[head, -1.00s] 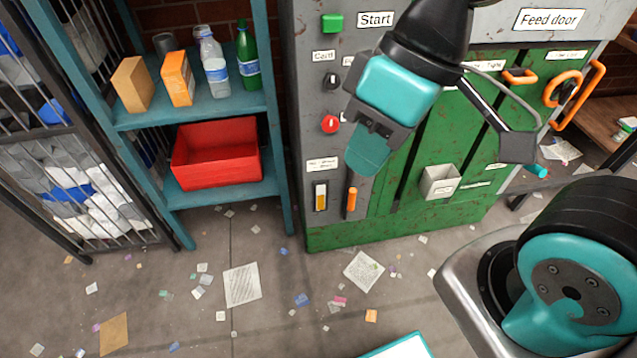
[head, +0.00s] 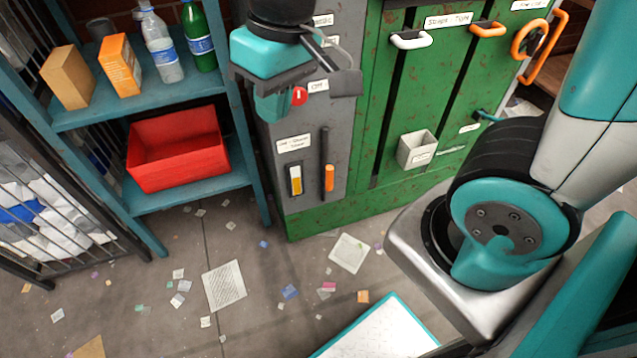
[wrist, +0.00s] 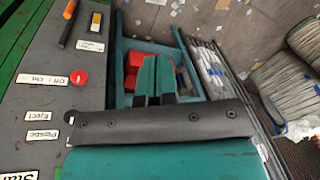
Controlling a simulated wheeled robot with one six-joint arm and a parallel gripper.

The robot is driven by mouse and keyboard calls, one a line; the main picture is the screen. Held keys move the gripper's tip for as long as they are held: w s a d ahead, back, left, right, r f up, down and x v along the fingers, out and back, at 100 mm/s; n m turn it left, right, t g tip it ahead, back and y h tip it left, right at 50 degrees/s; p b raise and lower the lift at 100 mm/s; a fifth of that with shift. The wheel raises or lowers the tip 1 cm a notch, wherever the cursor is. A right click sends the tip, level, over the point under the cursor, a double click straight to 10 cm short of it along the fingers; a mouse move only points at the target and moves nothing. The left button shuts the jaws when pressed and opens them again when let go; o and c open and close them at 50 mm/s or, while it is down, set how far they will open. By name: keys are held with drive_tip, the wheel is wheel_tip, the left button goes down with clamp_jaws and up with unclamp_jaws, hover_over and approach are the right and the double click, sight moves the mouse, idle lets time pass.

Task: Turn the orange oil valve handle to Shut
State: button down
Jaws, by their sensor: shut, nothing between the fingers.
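An orange-tipped black handle (head: 329,178) is low on the grey panel, beside a small yellow-filled gauge (head: 295,180) and under a label too small to read surely. The handle's black bar runs straight up, with the orange end at the bottom. In the wrist view the orange handle (wrist: 69,10) shows at the upper left, away from the fingers. My gripper (head: 272,105) is shut and empty, in front of the grey panel, above and left of the handle. Its teal fingers (wrist: 156,80) are together in the wrist view.
A red knob (head: 299,96) is right beside my gripper in the head view. A teal shelf (head: 95,112) with bottles, boxes and a red bin (head: 178,148) stands left. A grey box (head: 416,149) sticks out from the green front. Scraps lie on the floor.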

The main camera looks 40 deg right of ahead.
sight(327, 174)
drive_tip(key=w+d+f+m+h+b, duration=0.3)
drive_tip(key=w+f+b, duration=0.4)
drive_tip(key=f, duration=0.6)
drive_tip(key=w+d+f+m+h+b, duration=0.3)
drive_tip(key=w+d+f+b, duration=0.2)
drive_tip(key=f, duration=0.8)
drive_tip(key=w+d+f+m+h+b, duration=0.3)
drive_tip(key=w+f+b, duration=0.5)
drive_tip(key=f, duration=0.6)
drive_tip(key=shift+w+d+m+t+b, duration=0.3)
drive_tip(key=shift+d+m+b, duration=0.3)
drive_tip(key=shift+d+b, duration=0.25)
drive_tip(key=shift+a+r, duration=0.1)
drive_tip(key=d+f+b, duration=0.4)
drive_tip(key=d+f, duration=0.4)
drive_tip(key=d, duration=0.1)
drive_tip(key=shift+s+d+b, duration=0.2)
drive_tip(key=shift+s+b, duration=0.15)
drive_tip(key=shift+b, duration=0.05)
drive_tip(key=shift+r, duration=0.1)
